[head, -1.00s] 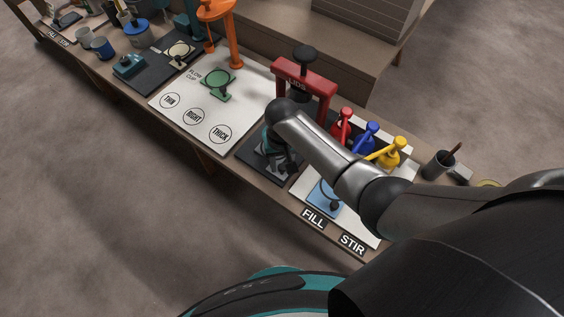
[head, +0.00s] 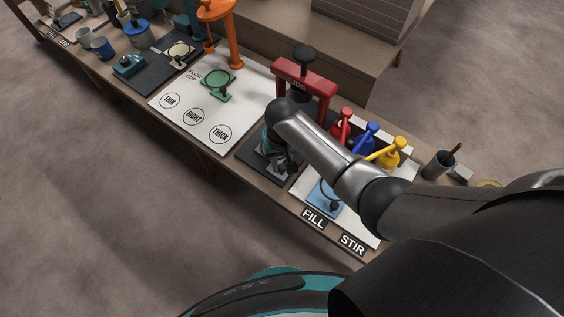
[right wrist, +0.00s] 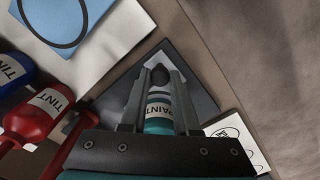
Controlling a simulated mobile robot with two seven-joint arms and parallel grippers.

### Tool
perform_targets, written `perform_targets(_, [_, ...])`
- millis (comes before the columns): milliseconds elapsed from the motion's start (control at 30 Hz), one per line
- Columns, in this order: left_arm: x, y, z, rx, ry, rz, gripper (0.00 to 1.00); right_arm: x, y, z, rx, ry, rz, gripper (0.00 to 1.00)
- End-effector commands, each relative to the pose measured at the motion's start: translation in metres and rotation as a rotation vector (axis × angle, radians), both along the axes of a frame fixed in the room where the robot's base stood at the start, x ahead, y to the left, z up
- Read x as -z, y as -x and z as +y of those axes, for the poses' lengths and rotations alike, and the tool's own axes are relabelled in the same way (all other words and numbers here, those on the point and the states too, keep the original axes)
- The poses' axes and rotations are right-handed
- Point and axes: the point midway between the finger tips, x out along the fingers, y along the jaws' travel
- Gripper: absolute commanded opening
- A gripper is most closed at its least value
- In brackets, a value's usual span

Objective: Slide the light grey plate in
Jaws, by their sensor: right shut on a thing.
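In the right wrist view, the light grey plate (right wrist: 161,56) lies over a dark base (right wrist: 195,75), with only its pale outer part showing. A dark round knob stands at the plate. My right gripper (right wrist: 161,78) has its two fingers on either side of this knob and is shut on it. A paint can (right wrist: 158,112) with a teal band shows between the fingers, behind the knob. In the head view, my right gripper (head: 284,160) is low over the dark base in front of the red LIDS press (head: 305,76), and my arm hides most of the plate. My left gripper is out of view.
Red, blue and yellow tint bottles (head: 397,149) stand right of the press. A blue pad (head: 322,197) lies on the white FILL and STIR board. Left is the white flow cup board (head: 180,98) with its green stand (head: 217,84).

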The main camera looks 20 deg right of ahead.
Motion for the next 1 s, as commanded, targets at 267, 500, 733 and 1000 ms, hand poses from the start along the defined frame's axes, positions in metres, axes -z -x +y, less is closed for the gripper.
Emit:
perform_targets(267, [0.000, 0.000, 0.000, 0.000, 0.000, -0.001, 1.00, 0.000, 0.000, 0.000, 0.000, 0.001, 0.001, 0.00])
perform_targets(500, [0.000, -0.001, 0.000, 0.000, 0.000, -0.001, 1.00, 0.000, -0.001, -0.002, 0.001, 0.001, 0.001, 0.00])
perform_targets(733, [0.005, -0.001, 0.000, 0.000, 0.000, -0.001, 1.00, 0.001, -0.026, -0.034, 0.006, 0.005, -0.001, 0.00])
perform_targets(1000, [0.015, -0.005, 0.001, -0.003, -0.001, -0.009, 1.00, 0.002, -0.052, -0.067, 0.003, 0.002, 0.000, 0.00])
